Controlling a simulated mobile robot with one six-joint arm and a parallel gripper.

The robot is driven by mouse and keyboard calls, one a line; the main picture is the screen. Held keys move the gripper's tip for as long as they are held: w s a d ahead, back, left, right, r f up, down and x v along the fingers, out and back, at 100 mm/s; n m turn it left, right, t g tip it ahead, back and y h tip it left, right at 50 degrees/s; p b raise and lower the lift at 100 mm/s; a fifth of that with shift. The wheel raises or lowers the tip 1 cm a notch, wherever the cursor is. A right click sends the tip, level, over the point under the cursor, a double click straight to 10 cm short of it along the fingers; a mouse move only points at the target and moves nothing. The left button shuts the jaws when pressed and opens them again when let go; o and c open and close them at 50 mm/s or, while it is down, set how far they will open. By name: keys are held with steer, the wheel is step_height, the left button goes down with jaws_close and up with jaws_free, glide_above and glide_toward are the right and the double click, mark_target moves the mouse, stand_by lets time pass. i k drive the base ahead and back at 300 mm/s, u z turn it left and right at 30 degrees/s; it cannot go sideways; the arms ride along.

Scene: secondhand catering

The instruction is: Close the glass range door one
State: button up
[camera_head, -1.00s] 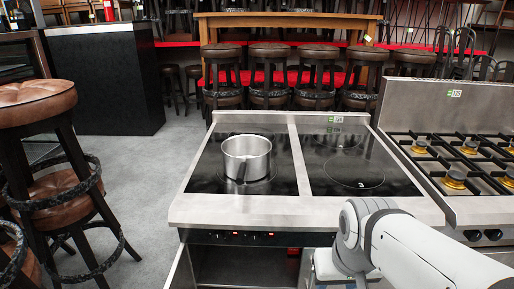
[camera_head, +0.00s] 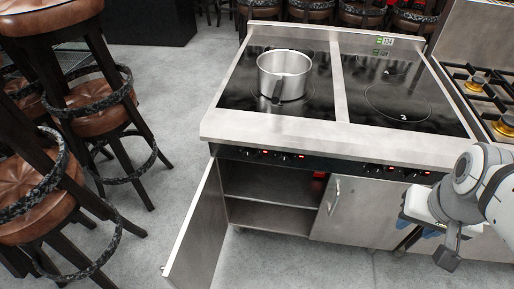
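The glass-top range (camera_head: 300,129) stands in the middle, with two dark glass hob panels and a row of knobs on its front. Its left steel door (camera_head: 199,231) is swung wide open toward me, and the shelved cabinet inside (camera_head: 268,199) shows. The neighbouring door (camera_head: 352,213), with a small upright handle, looks shut. My gripper (camera_head: 432,236) is low at the right, in front of the range's right part and well apart from the open door. Its fingers are partly hidden and small, so I cannot tell whether they are open.
A steel pot (camera_head: 284,72) stands on the left hob. Leather-topped stools (camera_head: 32,200) crowd the left side. A gas range (camera_head: 490,95) adjoins on the right. Grey floor (camera_head: 160,185) is clear between the stools and the open door.

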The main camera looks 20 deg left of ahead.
mark_target(192, 262)
steer(key=z, duration=1.6)
steer(key=k, duration=2.6)
steer(key=u, duration=1.5)
steer(key=i, duration=1.05)
steer(key=k, duration=0.15)
steer(key=u, duration=0.1)
